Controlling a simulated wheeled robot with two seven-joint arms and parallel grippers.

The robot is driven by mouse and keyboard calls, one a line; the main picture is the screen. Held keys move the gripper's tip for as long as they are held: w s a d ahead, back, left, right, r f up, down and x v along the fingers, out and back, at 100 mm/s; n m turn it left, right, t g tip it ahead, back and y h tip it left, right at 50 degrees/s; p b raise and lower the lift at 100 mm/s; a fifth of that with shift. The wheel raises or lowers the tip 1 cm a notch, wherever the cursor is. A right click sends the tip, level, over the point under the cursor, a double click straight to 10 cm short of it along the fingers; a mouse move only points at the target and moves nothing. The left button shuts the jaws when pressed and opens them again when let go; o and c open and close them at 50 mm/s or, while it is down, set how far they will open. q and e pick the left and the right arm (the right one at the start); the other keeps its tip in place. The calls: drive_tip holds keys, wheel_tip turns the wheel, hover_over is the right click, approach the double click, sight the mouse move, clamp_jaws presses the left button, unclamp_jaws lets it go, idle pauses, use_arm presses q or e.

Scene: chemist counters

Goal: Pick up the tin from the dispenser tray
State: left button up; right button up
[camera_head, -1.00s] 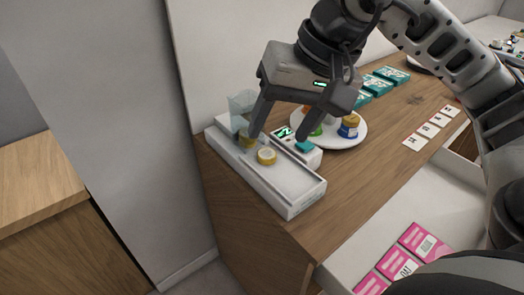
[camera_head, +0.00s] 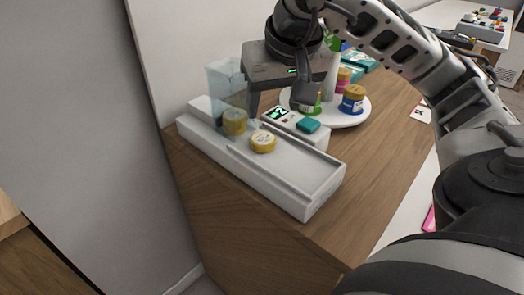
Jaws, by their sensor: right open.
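A round yellow tin (camera_head: 263,142) with a pale lid lies on the white dispenser tray (camera_head: 310,183). A second yellow tin (camera_head: 235,121) sits behind it, at the foot of the clear chute (camera_head: 225,82). My right gripper (camera_head: 277,108) is open and empty, pointing down above and behind the tray. One finger is beside the chute and the other is over the white plate's edge. Neither finger appears to touch the tin. My left gripper is not in view.
A small display (camera_head: 276,112) and a teal button (camera_head: 308,125) sit on the dispenser. Behind it a white plate (camera_head: 352,116) holds several coloured jars, including a blue one (camera_head: 352,99). The wooden counter (camera_head: 375,165) is clear to the right of the tray.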

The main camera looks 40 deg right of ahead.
hover_over(264, 139)
drive_tip(key=s, duration=0.2)
drive_tip(key=f, duration=0.4)
drive_tip(key=shift+s+a+f, duration=0.1)
drive_tip(key=shift+a+f, duration=0.05)
drive_tip(key=shift+a, duration=0.1)
drive_tip(key=shift+a+b+x, duration=0.15)
drive_tip(key=shift+b+x, duration=0.05)
drive_tip(key=shift+x, duration=1.1)
drive_tip(key=shift+a+b+x, duration=0.1)
drive_tip(key=shift+b+x, duration=0.05)
drive_tip(key=shift+x, duration=1.2)
drive_tip(key=c, duration=0.8)
